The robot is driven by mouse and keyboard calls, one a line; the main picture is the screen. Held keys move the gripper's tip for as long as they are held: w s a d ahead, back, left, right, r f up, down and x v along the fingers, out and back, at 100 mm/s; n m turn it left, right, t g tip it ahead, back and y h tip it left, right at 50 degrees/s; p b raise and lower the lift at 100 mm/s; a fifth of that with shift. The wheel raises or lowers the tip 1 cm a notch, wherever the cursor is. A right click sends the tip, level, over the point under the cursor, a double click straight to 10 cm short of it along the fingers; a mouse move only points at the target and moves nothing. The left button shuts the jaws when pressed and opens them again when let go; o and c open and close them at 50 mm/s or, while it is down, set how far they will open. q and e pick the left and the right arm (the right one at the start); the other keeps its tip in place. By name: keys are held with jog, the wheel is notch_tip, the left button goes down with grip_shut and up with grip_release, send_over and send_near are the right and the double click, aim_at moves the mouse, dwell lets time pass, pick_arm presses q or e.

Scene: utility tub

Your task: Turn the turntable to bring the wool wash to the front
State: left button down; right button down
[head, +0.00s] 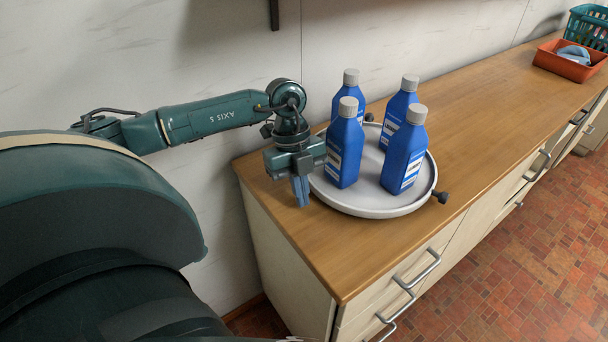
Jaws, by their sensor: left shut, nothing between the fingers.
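The turntable (372,211) is a round, pale grey-white tray with a raised rim on the wooden counter. A dark knob (440,197) sticks out from its right side. Several blue bottles with grey caps stand upright on it: one front left (344,150), one front right (403,158), two behind. Their labels are too small to read, so I cannot tell which is the wool wash. My left gripper (302,203) points down just left of the turntable's rim, its fingers shut and empty. I cannot tell whether it touches the rim. My right gripper is out of view.
The wooden counter (480,110) is clear to the right of the turntable. An orange bin (568,66) with things in it and a teal basket (588,28) stand at the far right end. Drawer handles (418,270) jut from the cabinet front. The wall runs behind.

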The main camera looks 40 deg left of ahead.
pick_arm(q)
notch_tip(320, 180, up, 2)
jog(key=shift+d+r, duration=0.1)
jog(key=shift+r, duration=0.15)
jog(key=v, duration=0.7)
jog(key=shift+w+r, duration=0.15)
jog(key=shift+w, duration=0.25)
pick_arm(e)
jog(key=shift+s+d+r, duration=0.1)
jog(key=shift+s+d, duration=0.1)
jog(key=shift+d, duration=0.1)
